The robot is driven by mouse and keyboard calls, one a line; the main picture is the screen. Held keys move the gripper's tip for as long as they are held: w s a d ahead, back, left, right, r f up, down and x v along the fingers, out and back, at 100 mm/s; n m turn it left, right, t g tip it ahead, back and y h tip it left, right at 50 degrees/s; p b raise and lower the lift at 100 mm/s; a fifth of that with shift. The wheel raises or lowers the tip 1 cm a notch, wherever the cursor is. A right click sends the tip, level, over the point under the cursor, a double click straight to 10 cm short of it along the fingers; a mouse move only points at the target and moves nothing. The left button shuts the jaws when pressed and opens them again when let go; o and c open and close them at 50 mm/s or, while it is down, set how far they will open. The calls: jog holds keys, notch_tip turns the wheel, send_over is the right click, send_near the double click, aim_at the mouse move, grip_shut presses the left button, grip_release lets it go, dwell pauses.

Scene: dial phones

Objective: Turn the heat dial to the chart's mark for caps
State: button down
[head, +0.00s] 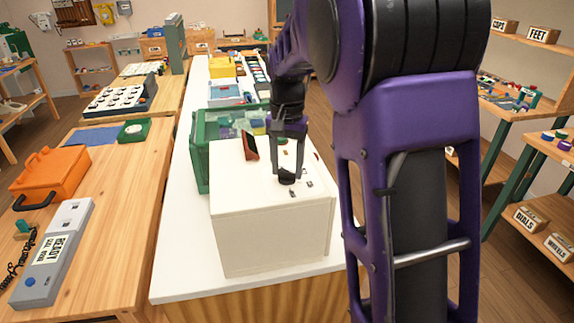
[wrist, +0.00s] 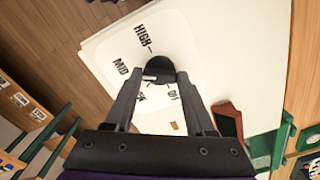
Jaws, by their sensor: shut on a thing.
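The heat dial (wrist: 160,66) is a round black knob on a white plate (wrist: 108,45) in the wrist view. In the head view the dial (head: 286,181) sits on top of a cream box (head: 268,238). My gripper (wrist: 160,77) points down and is shut on the dial, one finger on each side. It shows in the head view too (head: 288,172). A pale mark on the dial lies toward the MID side. HIGH (wrist: 146,38) and MID (wrist: 122,67) are readable; lower labels are partly hidden by the fingers. I cannot read any chart with caps.
A dark red upright piece (head: 249,147) stands at the box's back left, close to my gripper. A green crate (head: 201,160) is behind the box. The white counter (head: 175,240) is clear at the left. An orange case (head: 48,172) lies on the wooden table.

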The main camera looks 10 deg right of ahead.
aim_at(287, 171)
jog(key=shift+c, duration=1.2)
grip_release()
jog(key=shift+r, duration=0.1)
notch_tip(287, 171, up, 17)
jog(key=shift+r, duration=0.15)
